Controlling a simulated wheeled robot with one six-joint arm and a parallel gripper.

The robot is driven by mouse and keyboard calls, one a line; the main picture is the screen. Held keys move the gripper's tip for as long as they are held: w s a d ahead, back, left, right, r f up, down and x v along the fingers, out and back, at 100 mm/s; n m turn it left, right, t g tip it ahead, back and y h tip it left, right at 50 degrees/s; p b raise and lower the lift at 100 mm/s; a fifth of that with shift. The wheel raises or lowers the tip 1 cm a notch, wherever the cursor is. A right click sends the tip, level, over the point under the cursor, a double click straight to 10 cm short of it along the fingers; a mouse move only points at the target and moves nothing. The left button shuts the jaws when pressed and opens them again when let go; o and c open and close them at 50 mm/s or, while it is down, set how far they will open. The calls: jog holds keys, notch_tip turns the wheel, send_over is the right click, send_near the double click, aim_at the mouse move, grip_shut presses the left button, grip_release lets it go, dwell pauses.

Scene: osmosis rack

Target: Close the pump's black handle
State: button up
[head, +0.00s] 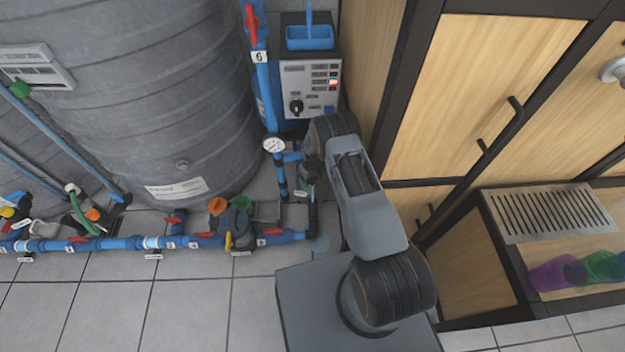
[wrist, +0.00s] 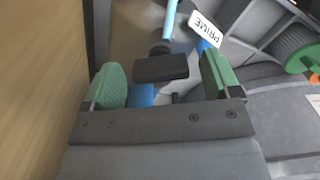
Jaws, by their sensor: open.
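In the wrist view, a black handle (wrist: 160,67) with a flat, block-shaped end lies between the two green fingers of my gripper (wrist: 164,80). The fingers are spread apart with a gap on each side of the handle; I cannot tell whether either touches it. Blue pipe shows behind the handle, and a white "PRIME" label (wrist: 205,27) hangs just beyond it. In the head view, my arm covers most of this spot.
A large grey tank (head: 160,90) stands at the left. A blue floor pipe (head: 110,243) with red-handled valves runs in front. A control box (head: 310,88) stands behind my arm. Wooden cabinets (head: 470,100) close off the right side. Tiled floor at front left is clear.

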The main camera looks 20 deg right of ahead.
jog(key=shift+f, duration=0.2)
jog(key=c, duration=0.9)
